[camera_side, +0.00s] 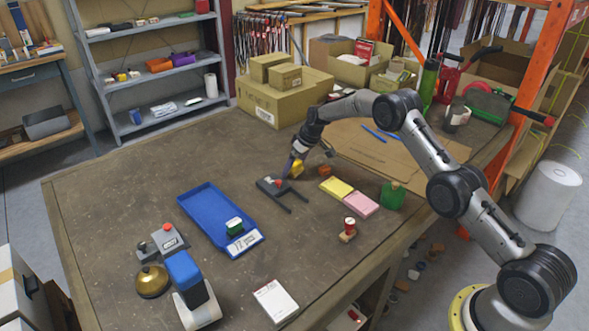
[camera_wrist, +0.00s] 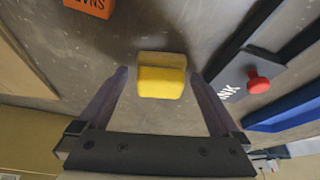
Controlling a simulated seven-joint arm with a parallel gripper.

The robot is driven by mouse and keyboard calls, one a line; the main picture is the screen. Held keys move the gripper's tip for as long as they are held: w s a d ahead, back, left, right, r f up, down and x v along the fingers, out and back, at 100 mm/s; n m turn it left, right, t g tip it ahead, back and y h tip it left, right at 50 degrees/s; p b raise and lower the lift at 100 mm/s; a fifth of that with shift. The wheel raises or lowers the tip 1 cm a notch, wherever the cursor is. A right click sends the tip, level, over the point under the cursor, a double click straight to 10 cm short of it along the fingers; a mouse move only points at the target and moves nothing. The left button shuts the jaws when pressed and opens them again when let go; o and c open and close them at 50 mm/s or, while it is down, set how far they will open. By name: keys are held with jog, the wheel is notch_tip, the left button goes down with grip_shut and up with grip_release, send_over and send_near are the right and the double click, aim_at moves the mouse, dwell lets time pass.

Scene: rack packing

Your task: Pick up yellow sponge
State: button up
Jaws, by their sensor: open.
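The yellow sponge (camera_wrist: 161,82) lies on the table in the wrist view, between the two fingertips of my gripper (camera_wrist: 159,76). It is a small block with a paler far edge. Gaps show between the sponge and both fingers. In the side view the sponge (camera_side: 297,169) is small and partly hidden by my gripper (camera_side: 292,163), which points down at it. My gripper is open and holds nothing. The exact height of the fingertips above the table is hard to tell.
A dark forked fixture (camera_side: 268,187) with a red knob (camera_wrist: 258,84) is close by. An orange block (camera_wrist: 91,6) lies on the other side. A blue tray (camera_side: 193,207), yellow notes (camera_side: 336,187) and pink notes (camera_side: 361,204) lie nearby.

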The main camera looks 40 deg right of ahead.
jog(key=shift+w+f, duration=0.1)
jog(key=shift+f, duration=0.1)
jog(key=c, duration=1.3)
